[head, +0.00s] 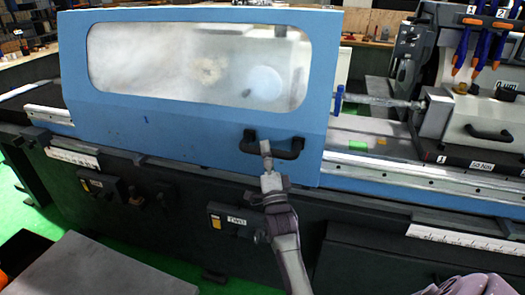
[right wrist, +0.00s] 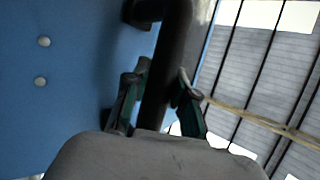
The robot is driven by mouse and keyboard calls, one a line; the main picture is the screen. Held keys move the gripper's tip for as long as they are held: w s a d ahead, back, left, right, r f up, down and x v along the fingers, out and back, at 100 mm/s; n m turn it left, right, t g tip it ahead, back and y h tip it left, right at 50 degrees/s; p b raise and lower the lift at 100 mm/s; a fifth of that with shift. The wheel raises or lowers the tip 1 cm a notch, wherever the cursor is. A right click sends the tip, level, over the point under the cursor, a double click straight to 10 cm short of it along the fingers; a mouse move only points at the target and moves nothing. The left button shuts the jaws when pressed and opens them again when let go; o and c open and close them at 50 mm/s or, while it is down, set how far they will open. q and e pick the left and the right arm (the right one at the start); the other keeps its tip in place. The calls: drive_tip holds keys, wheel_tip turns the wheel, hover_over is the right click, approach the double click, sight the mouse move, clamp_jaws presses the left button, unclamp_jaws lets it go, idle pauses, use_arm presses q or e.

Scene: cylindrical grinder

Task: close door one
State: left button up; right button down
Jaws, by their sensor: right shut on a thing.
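The blue sliding door (head: 190,128) with a large window stands over the left and middle part of the grinder in the head view. Its black handle (head: 289,154) is low on the door near the right edge. My right gripper (head: 266,150) is at the handle. In the right wrist view the gripper (right wrist: 158,88) has its two fingers on either side of the dark handle bar (right wrist: 166,65), shut on it. The blue door panel (right wrist: 60,75) fills the left of that view. My left gripper is not in view.
Right of the door the machine bed is open, with a spindle (head: 380,101) and a grey workhead (head: 470,130) with its own black handle. A white rail (head: 420,184) runs along the front. Control boxes (head: 228,222) sit below the door.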

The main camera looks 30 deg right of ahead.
drive_tip(key=s+d+p, duration=0.1)
drive_tip(key=s+d, duration=1.5)
drive_tip(key=s, duration=0.3)
drive_tip(key=shift+s+d, duration=0.3)
drive_tip(key=shift+d, duration=0.1)
drive_tip(key=c, duration=1.4)
unclamp_jaws()
drive_tip(key=o, duration=0.5)
drive_tip(key=shift+s+d, duration=0.15)
drive_tip(key=shift+s, duration=0.05)
